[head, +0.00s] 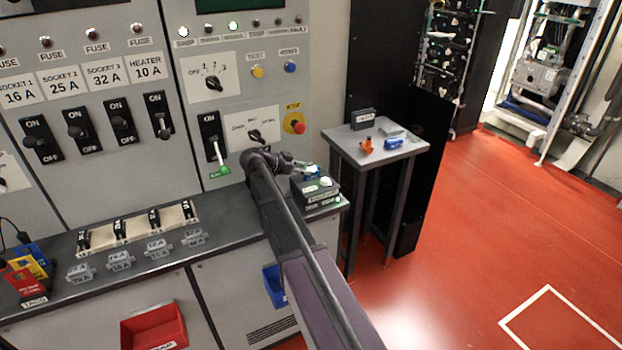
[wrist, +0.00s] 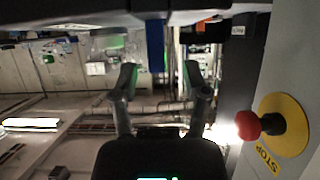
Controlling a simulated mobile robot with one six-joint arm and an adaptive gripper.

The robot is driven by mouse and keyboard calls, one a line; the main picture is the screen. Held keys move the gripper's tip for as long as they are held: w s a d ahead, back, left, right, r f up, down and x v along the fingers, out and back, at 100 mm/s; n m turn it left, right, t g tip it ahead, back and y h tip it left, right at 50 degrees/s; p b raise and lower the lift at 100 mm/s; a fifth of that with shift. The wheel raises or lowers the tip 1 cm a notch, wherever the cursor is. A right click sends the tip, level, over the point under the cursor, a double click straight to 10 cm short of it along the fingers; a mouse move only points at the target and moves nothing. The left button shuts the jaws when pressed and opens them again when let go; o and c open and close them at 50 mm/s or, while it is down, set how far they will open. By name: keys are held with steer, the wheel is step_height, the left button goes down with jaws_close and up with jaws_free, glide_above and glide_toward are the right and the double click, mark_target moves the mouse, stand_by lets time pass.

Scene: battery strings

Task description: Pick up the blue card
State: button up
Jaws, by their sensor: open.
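The blue card (head: 22,250) stands at the back of a small holder at the far left of the bench. A yellow card (head: 32,266) and a red card (head: 22,284) stand in front and cover part of it. My gripper (head: 312,168) is at the right end of the bench, far from the cards, above a dark box. The cards cannot be made out in the wrist view.
The dark box (head: 318,192) is below my gripper. A red stop button (head: 296,124) is on the panel close by; it also shows in the wrist view (wrist: 250,125). A small table (head: 350,143) stands right.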

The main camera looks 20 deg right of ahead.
mark_target(319, 171)
steer(key=shift+b+x, duration=0.95)
steer(key=shift+x, duration=0.95)
steer(key=shift+s+d+f, duration=0.1)
steer(key=shift+d+f, duration=0.2)
steer(key=shift+d, duration=0.35)
jaws_close()
